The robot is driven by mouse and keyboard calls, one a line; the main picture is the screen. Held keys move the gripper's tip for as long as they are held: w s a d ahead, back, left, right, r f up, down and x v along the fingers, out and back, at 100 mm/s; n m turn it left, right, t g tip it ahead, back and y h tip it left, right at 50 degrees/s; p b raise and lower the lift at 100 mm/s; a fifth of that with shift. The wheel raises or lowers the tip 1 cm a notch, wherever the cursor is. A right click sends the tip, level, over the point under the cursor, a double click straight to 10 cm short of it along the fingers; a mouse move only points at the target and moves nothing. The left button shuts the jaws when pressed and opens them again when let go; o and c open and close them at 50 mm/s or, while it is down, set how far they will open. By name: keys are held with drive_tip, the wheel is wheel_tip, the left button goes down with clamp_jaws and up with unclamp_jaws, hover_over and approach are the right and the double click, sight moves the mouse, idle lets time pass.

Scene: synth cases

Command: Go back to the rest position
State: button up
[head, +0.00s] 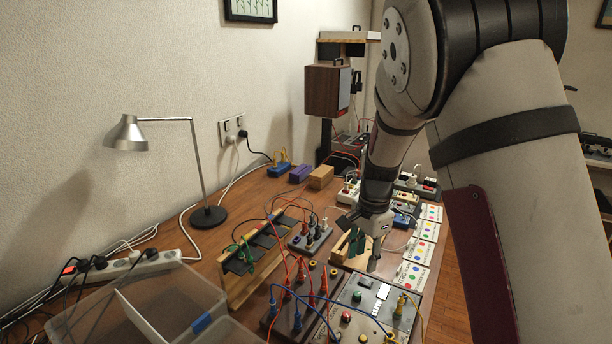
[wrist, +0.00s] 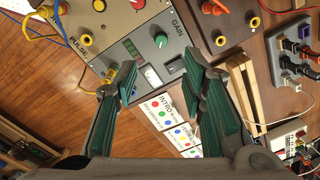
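My gripper (head: 362,243) is at the end of my arm, above the wooden table on the right side of the head view. In the wrist view my gripper (wrist: 158,72) shows two green-padded fingers spread apart, with nothing between them. A grey instrument box with a knob marked GAIN (wrist: 160,40) lies beyond the fingertips. The same grey box (head: 372,305) stands below and in front of the gripper in the head view. I cannot tell the exact height of the fingers above it.
A desk lamp (head: 208,215), a power strip (head: 125,265) and a clear divided bin (head: 150,310) stand at left. A wooden rack with cables (head: 240,285), a socket block (head: 310,240) and printed cards (head: 424,232) crowd the table. Cables loop near the box.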

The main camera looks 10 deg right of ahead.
drive_tip(key=s+r+n+t+y, duration=0.15)
drive_tip(key=s+r+n, duration=0.55)
drive_tip(key=s+r, duration=0.85)
drive_tip(key=s+r+n+t+h, duration=0.1)
drive_tip(key=s+r+n, duration=0.1)
drive_tip(key=s, duration=0.6)
drive_tip(key=s+r+n+t+p, duration=0.1)
drive_tip(key=s+r+n, duration=0.1)
drive_tip(key=s+n, duration=0.2)
drive_tip(key=s, duration=0.3)
drive_tip(key=shift+s+h, duration=0.35)
drive_tip(key=shift+r, duration=0.1)
